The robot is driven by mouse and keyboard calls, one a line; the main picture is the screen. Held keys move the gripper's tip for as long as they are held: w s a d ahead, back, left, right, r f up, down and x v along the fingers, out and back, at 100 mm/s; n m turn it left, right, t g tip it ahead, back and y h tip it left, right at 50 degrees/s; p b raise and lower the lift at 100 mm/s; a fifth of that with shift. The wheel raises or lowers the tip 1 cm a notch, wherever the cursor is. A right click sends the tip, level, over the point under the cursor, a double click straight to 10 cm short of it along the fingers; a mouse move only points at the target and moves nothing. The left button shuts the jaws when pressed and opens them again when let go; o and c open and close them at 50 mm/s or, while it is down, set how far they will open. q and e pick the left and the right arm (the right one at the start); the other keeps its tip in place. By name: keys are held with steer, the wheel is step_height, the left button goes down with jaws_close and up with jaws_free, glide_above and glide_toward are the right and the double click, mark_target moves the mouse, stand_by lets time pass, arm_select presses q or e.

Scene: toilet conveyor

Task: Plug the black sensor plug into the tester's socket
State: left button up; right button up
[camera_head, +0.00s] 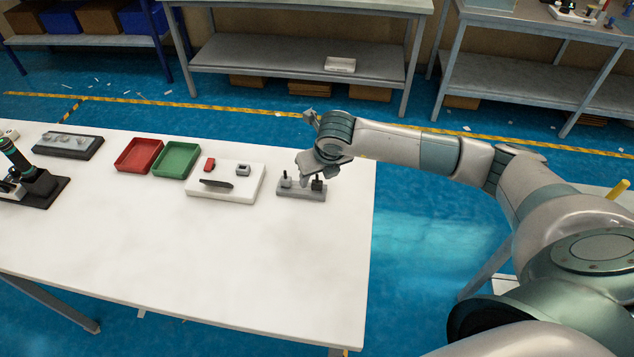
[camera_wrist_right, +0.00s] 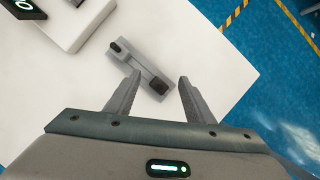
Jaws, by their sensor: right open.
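A grey holder block (camera_head: 301,192) lies near the table's right edge with two dark upright pieces on it. The larger black piece (camera_head: 318,184) is at its right end, the smaller dark piece (camera_head: 286,181) at its left end. I cannot tell for sure which is the sensor plug. My right gripper (camera_wrist_right: 160,80) is open and empty above the holder. A white box (camera_head: 226,189), perhaps the tester, stands left of the holder. My left gripper is not in view.
A red tray (camera_head: 139,155) and a green tray (camera_head: 176,160) sit left of the white box. The table's front is clear.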

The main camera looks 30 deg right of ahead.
stand_by(0.3)
steer(key=c, duration=1.1)
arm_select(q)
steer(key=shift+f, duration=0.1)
arm_select(e)
steer(key=shift+r, duration=0.1)
